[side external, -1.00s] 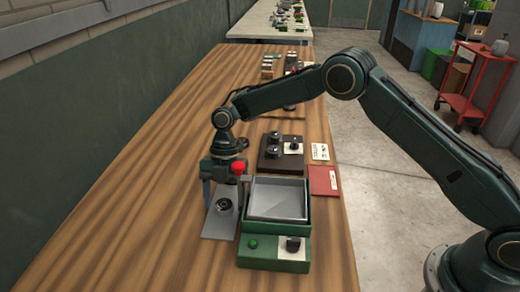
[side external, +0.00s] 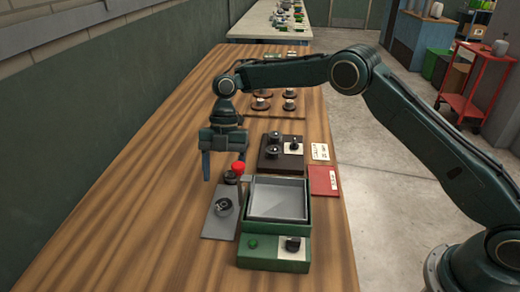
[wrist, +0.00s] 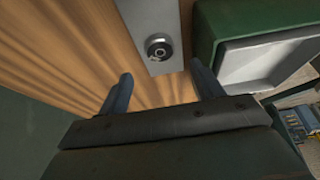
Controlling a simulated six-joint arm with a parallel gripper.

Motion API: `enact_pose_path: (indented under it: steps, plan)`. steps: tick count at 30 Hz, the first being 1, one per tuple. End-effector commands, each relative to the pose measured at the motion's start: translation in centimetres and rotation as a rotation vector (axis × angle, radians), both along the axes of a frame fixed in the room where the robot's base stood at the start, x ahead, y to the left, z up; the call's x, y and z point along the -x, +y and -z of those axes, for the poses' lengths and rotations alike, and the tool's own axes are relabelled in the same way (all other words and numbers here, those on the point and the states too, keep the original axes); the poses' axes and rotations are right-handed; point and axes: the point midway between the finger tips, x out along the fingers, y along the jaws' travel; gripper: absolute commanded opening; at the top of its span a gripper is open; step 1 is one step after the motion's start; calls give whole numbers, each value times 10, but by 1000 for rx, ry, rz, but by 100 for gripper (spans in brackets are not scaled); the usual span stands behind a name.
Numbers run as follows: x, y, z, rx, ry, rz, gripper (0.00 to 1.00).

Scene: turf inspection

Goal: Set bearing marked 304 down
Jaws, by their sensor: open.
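A dark ring-shaped bearing (side external: 223,206) lies flat on a grey plate (side external: 218,226) on the wooden table. In the wrist view the bearing (wrist: 159,50) shows as a dark ring with a light centre, near the end of the plate (wrist: 150,17). No number can be read on it. My gripper (side external: 224,170) is open and empty, raised above and behind the bearing, apart from it.
A green box with a grey tray (side external: 277,200) stands right of the plate, its front panel carrying knobs. A red-capped item (side external: 238,168) stands behind the plate. A dark block with knobs (side external: 281,152) and a red card (side external: 323,181) lie beyond. The table's left side is clear.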

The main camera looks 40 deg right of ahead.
Motion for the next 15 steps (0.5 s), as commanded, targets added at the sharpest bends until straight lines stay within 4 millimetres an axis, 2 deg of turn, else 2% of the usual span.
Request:
enact_pose_path:
  steps: [15]
  plan:
    - [-1,-2,-4,1,-1,0,66]
